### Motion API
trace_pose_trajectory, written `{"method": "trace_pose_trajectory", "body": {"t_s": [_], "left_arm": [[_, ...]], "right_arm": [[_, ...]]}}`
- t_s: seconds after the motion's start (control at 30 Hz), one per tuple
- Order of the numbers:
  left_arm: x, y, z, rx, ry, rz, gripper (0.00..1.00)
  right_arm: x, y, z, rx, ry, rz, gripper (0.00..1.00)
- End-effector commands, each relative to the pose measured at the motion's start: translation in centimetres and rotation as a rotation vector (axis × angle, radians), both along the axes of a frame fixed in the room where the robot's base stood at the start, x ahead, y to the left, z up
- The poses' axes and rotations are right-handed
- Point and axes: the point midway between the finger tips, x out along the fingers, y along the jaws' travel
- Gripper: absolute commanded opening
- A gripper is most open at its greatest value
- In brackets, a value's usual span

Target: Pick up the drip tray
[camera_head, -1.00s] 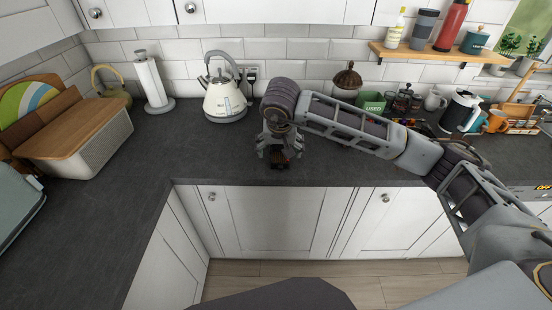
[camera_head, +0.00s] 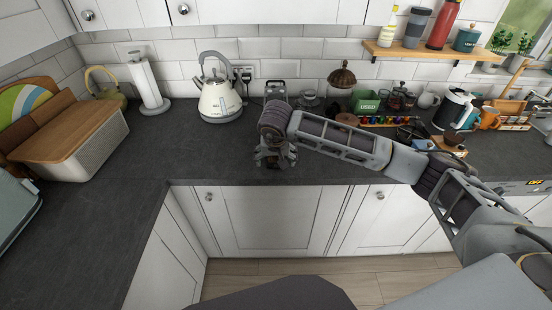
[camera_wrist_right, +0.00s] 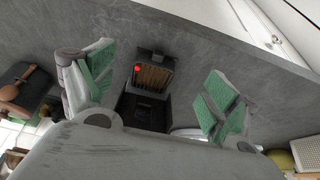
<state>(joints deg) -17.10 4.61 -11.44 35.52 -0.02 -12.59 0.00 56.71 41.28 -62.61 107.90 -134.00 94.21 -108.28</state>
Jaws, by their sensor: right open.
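The drip tray (camera_wrist_right: 152,76) shows in the right wrist view as a dark, small rectangular piece with brown slats and a red dot. It lies on the slate worktop, with a black box-like part just below it in the picture. My right gripper (camera_wrist_right: 158,88) is open, with its green-padded fingers apart on either side of the tray and no visible contact. In the head view my right gripper (camera_head: 275,158) points down over the worktop near its front edge and hides most or all of the tray. My left gripper is not in view.
A cream kettle (camera_head: 221,101) stands left of my right arm, with a paper towel roll (camera_head: 150,82) and a bread bin (camera_head: 72,148) farther left. A green container (camera_head: 366,101), a row of capsules (camera_head: 385,121) and several mugs crowd the right. The worktop left of the gripper is clear.

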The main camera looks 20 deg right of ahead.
Motion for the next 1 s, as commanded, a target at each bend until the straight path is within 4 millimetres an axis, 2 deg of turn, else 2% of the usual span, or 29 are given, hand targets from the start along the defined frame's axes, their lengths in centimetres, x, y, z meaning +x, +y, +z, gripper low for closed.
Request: {"method": "trace_pose_trajectory", "body": {"t_s": [0.2,0.73,1.0], "left_arm": [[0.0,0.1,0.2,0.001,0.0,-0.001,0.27],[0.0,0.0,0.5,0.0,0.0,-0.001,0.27],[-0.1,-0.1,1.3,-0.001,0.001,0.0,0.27]], "right_arm": [[0.5,-0.1,-1.4,0.0,0.0,0.0,0.88],[0.8,-0.2,-2.0,0.001,0.001,0.0,0.88],[1.6,-0.7,-4.1,0.001,0.001,-0.001,0.88]]}}
